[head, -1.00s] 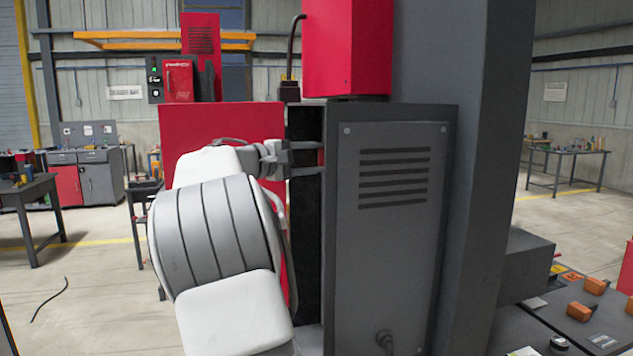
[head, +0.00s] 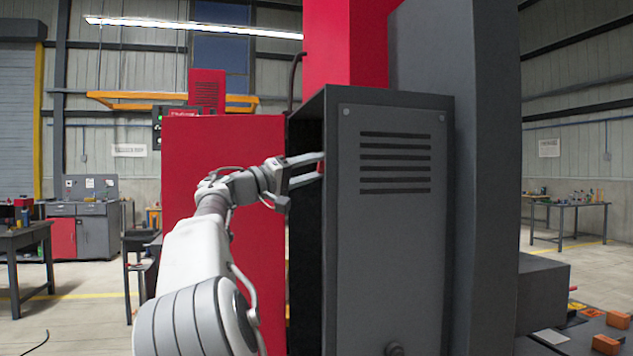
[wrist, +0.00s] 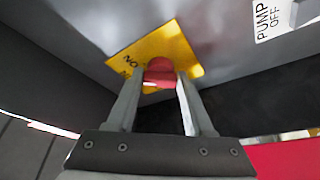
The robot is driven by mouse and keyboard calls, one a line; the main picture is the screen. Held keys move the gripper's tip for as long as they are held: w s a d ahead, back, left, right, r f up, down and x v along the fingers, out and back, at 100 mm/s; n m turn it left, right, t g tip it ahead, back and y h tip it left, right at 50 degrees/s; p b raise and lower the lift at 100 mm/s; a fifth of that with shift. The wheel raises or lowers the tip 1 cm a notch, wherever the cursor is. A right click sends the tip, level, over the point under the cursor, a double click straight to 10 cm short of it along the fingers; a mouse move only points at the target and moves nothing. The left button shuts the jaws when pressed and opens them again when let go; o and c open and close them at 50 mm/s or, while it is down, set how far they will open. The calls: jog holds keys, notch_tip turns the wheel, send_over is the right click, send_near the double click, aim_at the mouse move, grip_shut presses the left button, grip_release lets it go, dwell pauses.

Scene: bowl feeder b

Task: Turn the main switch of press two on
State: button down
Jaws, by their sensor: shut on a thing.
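A red switch knob (wrist: 159,72) sits on a yellow plate (wrist: 176,45) in the wrist view. The plate carries black lettering, partly hidden; I cannot read the switch position for certain. My gripper (wrist: 160,80) has its two fingers on either side of the knob, shut on it. In the head view my gripper (head: 318,168) reaches from the left into the open side of a dark grey cabinet (head: 390,235), with a bit of red at its fingertips. The cabinet wall hides most of the switch there.
A red panel (head: 185,185) stands behind my arm. A grey column (head: 490,150) rises right of the cabinet. Orange parts (head: 606,344) lie at lower right. Open floor is at left.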

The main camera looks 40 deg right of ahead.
jog(key=shift+f+m+b, duration=0.1)
jog(key=shift+m+b, duration=0.3)
jog(key=shift+m, duration=0.3)
jog(key=shift+m+g, duration=0.3)
jog(key=shift+g, duration=0.1)
jog(key=shift+c, duration=1.4)
grip_release()
jog(key=shift+w+a, duration=0.1)
jog(key=v, duration=1.7)
jog(key=shift+b, duration=0.3)
jog(key=shift+f, duration=0.15)
